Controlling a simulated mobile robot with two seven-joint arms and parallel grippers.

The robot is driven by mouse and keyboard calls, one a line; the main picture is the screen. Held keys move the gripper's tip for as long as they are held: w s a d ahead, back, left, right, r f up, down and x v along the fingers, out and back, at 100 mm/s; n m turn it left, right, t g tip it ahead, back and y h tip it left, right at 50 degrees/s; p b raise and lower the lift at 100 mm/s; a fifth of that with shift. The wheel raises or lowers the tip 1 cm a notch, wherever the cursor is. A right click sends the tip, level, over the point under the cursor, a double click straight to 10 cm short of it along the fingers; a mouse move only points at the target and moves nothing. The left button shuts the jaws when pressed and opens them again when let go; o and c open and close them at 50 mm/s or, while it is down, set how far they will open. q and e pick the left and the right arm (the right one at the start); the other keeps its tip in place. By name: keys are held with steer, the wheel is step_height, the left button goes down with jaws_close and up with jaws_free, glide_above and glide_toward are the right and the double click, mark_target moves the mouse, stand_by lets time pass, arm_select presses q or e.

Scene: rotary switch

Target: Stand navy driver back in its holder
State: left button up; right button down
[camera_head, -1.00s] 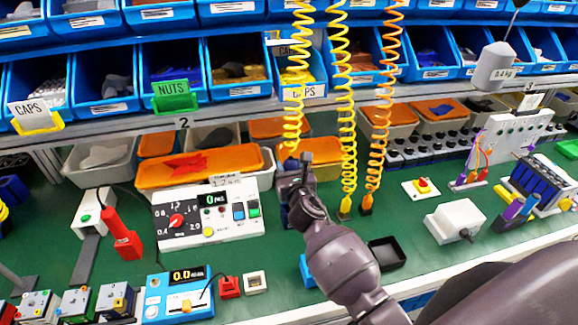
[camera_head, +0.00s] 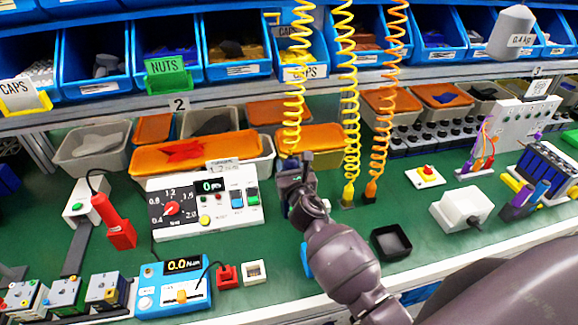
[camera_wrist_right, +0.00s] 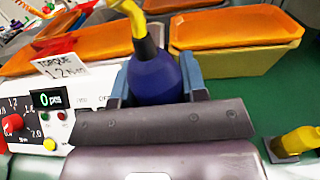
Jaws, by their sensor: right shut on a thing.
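The navy driver (camera_wrist_right: 155,78) is upright between the fingers of my right gripper (camera_wrist_right: 155,85) in the right wrist view. A yellow fitting (camera_wrist_right: 143,35) rises from its top. In the head view my right gripper (camera_head: 294,172) is shut on the driver under the left yellow coiled cord (camera_head: 294,90), and hides most of it. The driver's lower end is hidden, so I cannot tell its height over the bench. I cannot make out its holder for certain; a blue piece (camera_head: 306,260) shows partly behind my right forearm. My left gripper is not in view.
The white counter panel (camera_head: 205,205) stands left of my right gripper, with orange-lidded bins (camera_head: 195,157) behind. Another yellow cord (camera_head: 349,130) and an orange cord (camera_head: 380,130) hang to the right. A black tray (camera_head: 391,242) lies right of my forearm. Green bench shows between them.

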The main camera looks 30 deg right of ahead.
steer(key=shift+f, duration=0.25)
stand_by(0.5)
steer(key=shift+f+b, duration=0.2)
steer(key=shift+b, duration=0.15)
steer(key=c, duration=0.7)
jaws_free()
steer(key=shift+o, duration=0.6)
steer(key=shift+f, duration=0.1)
steer(key=v, duration=1.1)
